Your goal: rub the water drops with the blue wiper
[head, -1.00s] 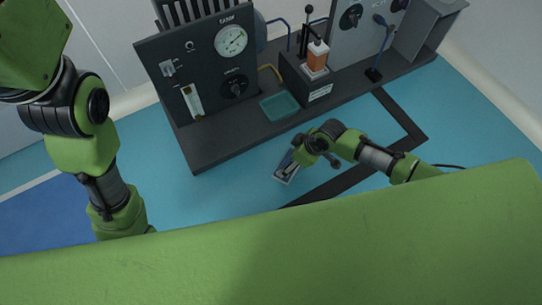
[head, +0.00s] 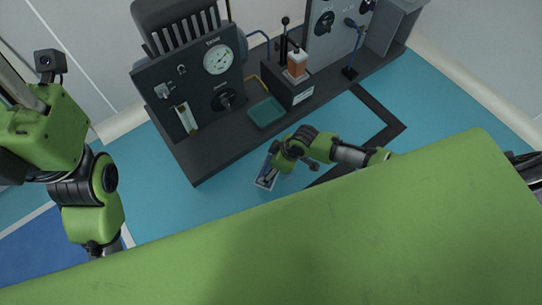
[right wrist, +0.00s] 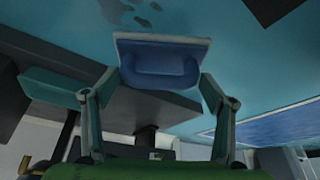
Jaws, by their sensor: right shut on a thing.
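The blue wiper (right wrist: 160,68) has a pale flat edge and a blue handle. In the right wrist view it sits between the two fingers of my right gripper (right wrist: 160,88), which is shut on it. In the head view the right gripper (head: 270,171) is over the blue floor in front of the dark bench, with part of the wiper (head: 264,182) showing below it. Dark wet patches and small water drops (right wrist: 140,14) lie on the blue surface beyond the wiper's edge. In the head view I cannot make out the drops. My left gripper is out of view.
A dark bench (head: 205,160) stands behind the right gripper, with a gauge panel (head: 195,85), a green tray (head: 266,113) and an orange-and-white container (head: 297,65). Black tape (head: 385,140) marks the floor. Open blue floor lies left of the wiper.

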